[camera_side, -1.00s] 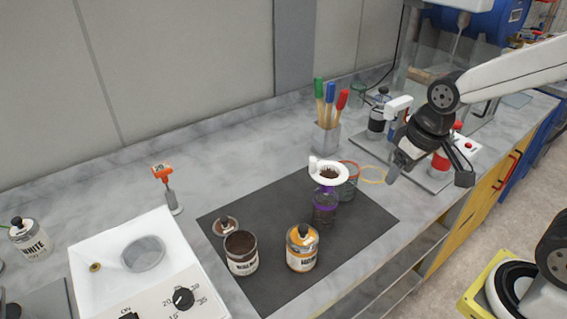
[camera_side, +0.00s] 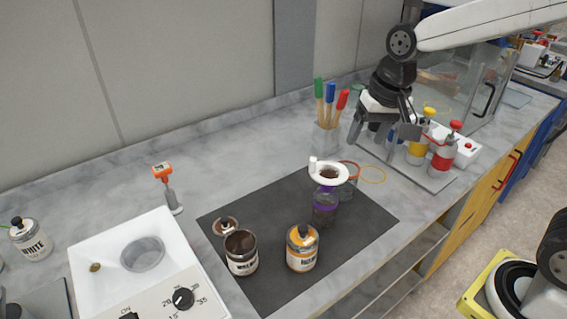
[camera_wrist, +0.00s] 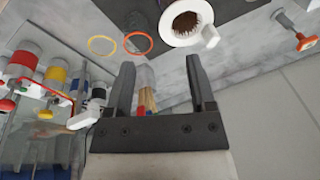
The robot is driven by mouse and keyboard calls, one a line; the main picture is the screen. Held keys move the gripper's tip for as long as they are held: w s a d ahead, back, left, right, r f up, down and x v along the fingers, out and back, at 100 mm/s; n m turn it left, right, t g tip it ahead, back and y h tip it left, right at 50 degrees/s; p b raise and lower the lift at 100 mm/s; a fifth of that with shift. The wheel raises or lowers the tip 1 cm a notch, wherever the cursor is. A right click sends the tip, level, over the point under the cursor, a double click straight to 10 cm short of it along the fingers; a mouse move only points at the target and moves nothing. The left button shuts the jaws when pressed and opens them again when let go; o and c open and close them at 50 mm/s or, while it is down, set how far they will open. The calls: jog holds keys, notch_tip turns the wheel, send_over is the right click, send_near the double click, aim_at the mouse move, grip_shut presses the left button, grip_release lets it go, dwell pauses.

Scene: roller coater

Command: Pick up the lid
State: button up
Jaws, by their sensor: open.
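A small brown lid with a dark knob (camera_side: 226,226) lies on the dark mat (camera_side: 340,243), behind and left of an open brown jar (camera_side: 241,255). An orange-labelled jar (camera_side: 302,252) with its own knobbed lid on stands to the right of the open jar. My gripper (camera_side: 380,142) is open and empty, above the counter behind the mat and right of the brush holder, well apart from the lid. In the wrist view the open fingers (camera_wrist: 160,62) frame the brush holder (camera_wrist: 146,78); the lid does not show there.
A white funnel (camera_side: 329,172) sits on a purple-banded vessel (camera_side: 325,208) on the mat. A holder with coloured brushes (camera_side: 326,136) stands behind. Red and yellow bottles (camera_side: 444,155) stand at right. A white machine (camera_side: 185,250) and orange-topped instrument (camera_side: 164,172) are at left.

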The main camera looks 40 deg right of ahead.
jog(key=w+a+m+y, duration=0.2)
jog(key=w+a+m, duration=0.4)
jog(key=w+a, duration=0.3)
jog(key=m+g+y, duration=0.1)
jog(key=m+g, duration=0.1)
jog(key=m, duration=0.6)
send_over(225, 218)
jog(key=d, duration=0.2)
jog(key=shift+w+f, duration=0.1)
jog(key=shift+f, duration=8.95)
jog(key=shift+x, duration=2.6)
grip_shut()
